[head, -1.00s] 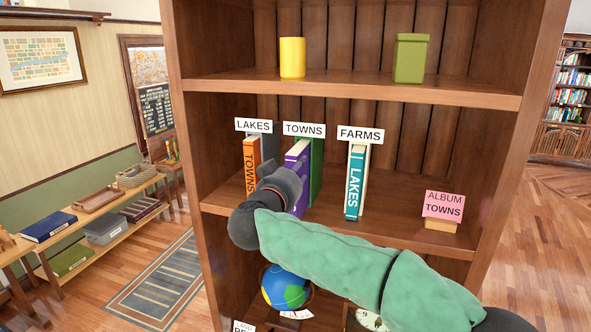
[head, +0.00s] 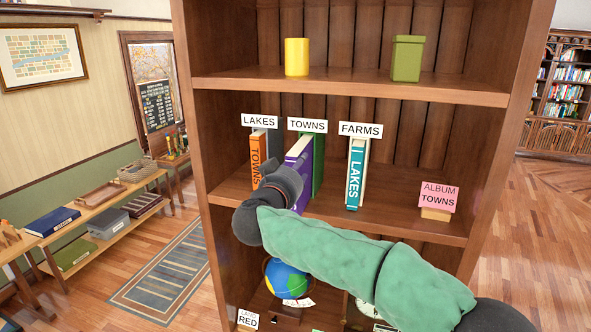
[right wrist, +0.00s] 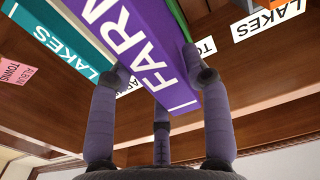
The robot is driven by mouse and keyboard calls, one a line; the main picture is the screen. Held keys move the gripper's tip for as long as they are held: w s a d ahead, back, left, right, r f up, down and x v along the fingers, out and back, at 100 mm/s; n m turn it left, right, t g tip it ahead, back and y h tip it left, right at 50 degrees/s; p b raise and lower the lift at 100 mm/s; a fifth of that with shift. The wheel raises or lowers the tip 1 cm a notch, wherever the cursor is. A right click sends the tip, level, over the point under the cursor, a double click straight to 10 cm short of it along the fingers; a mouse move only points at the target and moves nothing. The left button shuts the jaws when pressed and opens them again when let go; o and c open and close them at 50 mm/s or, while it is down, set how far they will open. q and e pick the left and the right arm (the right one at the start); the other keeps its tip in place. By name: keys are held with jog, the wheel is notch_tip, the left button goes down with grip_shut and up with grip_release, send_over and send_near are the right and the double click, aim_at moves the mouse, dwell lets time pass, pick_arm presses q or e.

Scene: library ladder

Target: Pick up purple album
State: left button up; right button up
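The purple album (head: 301,150) is upright on the middle shelf under the TOWNS sign (head: 307,125), its front jutting out past the neighbouring books. My right gripper (head: 285,182) is at its spine and hides much of it in the head view. In the right wrist view, the purple album (right wrist: 155,50) has "FARM" lettering, partly cut off by the frame. My right gripper's fingers (right wrist: 157,72) press on both its sides. My left gripper is not in view.
An orange TOWNS book (head: 257,160) stands to the left, a green one (head: 319,170) right behind the album, and a teal LAKES book (head: 355,175) to the right. A pink ALBUM TOWNS card (head: 438,196) stands at the shelf's right. A globe (head: 287,279) is below.

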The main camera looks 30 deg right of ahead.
jog(key=shift+o, duration=0.8)
jog(key=shift+a, duration=0.1)
jog(key=v, duration=1.2)
